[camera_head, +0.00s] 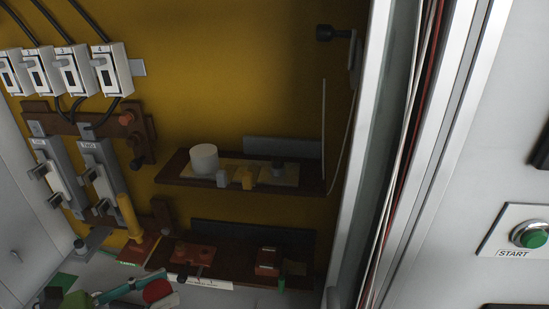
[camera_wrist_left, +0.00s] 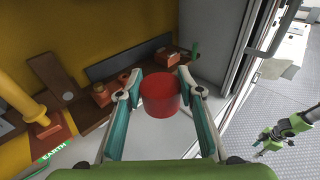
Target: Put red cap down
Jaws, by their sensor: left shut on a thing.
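The red cap (camera_wrist_left: 160,97) is a short round cylinder held between the two fingers of my left gripper (camera_wrist_left: 160,84) in the left wrist view. The gripper is shut on it, with a finger on each side. In the head view the red cap (camera_head: 157,291) shows low at the left, with my left gripper (camera_head: 150,289) around it, in front of the lower brown shelf (camera_head: 228,255). The cap appears held in the air, apart from the shelf. Its underside is hidden.
A yellow handle (camera_head: 129,215) stands upright by the EARTH label. The upper shelf (camera_head: 310,184) holds a white cylinder (camera_head: 204,159) and small yellow and grey pieces. Red-brown fixtures (camera_head: 194,253) sit on the lower shelf. A metal cabinet frame (camera_head: 373,110) bounds the right side.

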